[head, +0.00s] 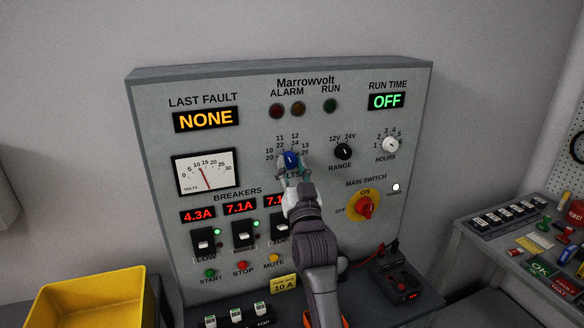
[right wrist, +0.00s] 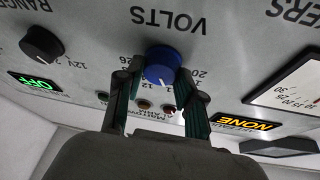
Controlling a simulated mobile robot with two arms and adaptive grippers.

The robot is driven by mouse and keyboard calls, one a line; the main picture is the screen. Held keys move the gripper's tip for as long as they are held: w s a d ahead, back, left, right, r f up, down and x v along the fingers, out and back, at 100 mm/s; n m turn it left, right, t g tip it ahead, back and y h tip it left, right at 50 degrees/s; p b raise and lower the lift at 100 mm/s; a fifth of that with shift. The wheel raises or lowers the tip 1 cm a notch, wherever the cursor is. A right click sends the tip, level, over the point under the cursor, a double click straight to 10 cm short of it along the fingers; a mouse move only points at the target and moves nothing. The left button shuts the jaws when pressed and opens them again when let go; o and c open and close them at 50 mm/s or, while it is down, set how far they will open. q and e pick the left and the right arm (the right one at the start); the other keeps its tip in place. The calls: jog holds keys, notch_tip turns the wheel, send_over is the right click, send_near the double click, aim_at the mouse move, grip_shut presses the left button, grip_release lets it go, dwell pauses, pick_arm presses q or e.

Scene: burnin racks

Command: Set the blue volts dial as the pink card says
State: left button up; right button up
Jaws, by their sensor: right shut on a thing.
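The blue volts dial (head: 290,158) is on the grey panel, above the VOLTS label, with a ring of numbers from 10 to 26 partly visible around it. My right gripper (head: 292,170) reaches up from below and is shut on the dial. In the right wrist view, upside down, my gripper's fingers (right wrist: 155,82) sit on both sides of the blue dial (right wrist: 163,64). Its pale mark points roughly toward the panel's top, near 11 and 12; the exact number is unclear. I cannot make out a pink card with readable text. My left gripper is out of view.
A black range knob (head: 343,151) and a white hours knob (head: 390,144) are right of the dial. The volts meter (head: 204,174) is at left, the red main switch (head: 364,207) lower right. A yellow bin (head: 85,295) and a cluttered side table (head: 480,240) flank the panel.

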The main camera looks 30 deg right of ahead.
jog(key=shift+n+y, duration=0.3)
jog(key=shift+n, duration=0.5)
jog(key=n+t+y, duration=0.1)
jog(key=n+y, duration=0.1)
jog(key=n, duration=0.1)
jog(key=shift+d, duration=0.1)
jog(key=n+y, duration=0.1)
jog(key=n, duration=0.3)
jog(key=shift+y+p, duration=0.4)
jog(key=shift+d+n+y+p, duration=0.1)
jog(key=shift+n+y+p, duration=0.15)
jog(key=shift+n+y, duration=0.6)
jog(key=shift+n+y+p, duration=0.2)
jog(key=shift+n+y, duration=0.15)
jog(key=shift+n, duration=1.3)
jog(key=o, duration=0.9)
jog(key=shift+o, duration=1.2)
jog(key=shift+w+f, duration=0.1)
